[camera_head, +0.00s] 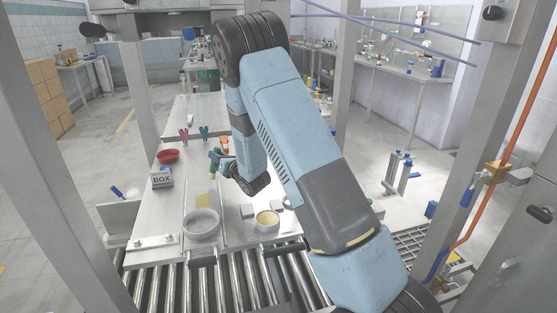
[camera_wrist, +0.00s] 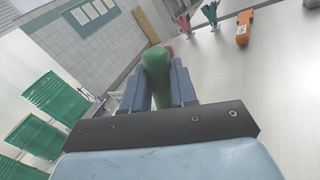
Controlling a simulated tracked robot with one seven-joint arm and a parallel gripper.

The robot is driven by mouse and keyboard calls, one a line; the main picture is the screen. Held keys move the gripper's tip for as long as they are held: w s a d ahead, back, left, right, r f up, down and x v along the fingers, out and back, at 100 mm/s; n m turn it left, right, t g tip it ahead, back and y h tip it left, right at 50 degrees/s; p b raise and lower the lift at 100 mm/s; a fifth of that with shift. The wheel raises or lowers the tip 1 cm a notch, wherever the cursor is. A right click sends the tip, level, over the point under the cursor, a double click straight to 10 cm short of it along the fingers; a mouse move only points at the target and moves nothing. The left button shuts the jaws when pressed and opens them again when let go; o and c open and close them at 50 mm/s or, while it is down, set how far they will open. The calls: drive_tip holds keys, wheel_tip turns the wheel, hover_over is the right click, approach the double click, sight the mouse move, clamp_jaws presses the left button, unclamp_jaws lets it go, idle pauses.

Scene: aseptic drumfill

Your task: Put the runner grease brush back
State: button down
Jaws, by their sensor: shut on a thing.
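My gripper (camera_head: 226,167) is above the white table and shut on a green-handled thing, which I take to be the runner grease brush (camera_head: 213,155). A yellowish part shows at its lower end. In the wrist view my gripper (camera_wrist: 160,92) has its two blue-grey fingers on either side of the rounded green handle (camera_wrist: 156,62). The rest of the brush is hidden there behind the fingers. A round tin with yellow contents (camera_head: 267,219) stands near the table's front edge.
Red (camera_head: 183,135) and green (camera_head: 204,133) clamp-like tools and an orange item (camera_wrist: 243,28) are further back. Rollers (camera_head: 210,285) run along the front.

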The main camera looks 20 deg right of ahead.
drive_tip(key=s+d+f+m+t+h, duration=0.1)
drive_tip(key=s+d+m+h, duration=0.25)
drive_tip(key=d+h, duration=0.45)
drive_tip(key=s+d+m+h, duration=0.2)
drive_tip(key=d+m+h, duration=0.35)
drive_tip(key=d, duration=0.45)
drive_tip(key=w+d+r+n+g+h, duration=0.15)
drive_tip(key=w+d+r, duration=0.3)
drive_tip(key=w, duration=0.45)
drive_tip(key=w+d+r+h, duration=0.2)
drive_tip(key=w+d+r, duration=0.3)
drive_tip(key=w, duration=0.4)
drive_tip(key=f, duration=1.1)
drive_tip(key=shift+d, duration=0.35)
drive_tip(key=c, duration=0.9)
unclamp_jaws()
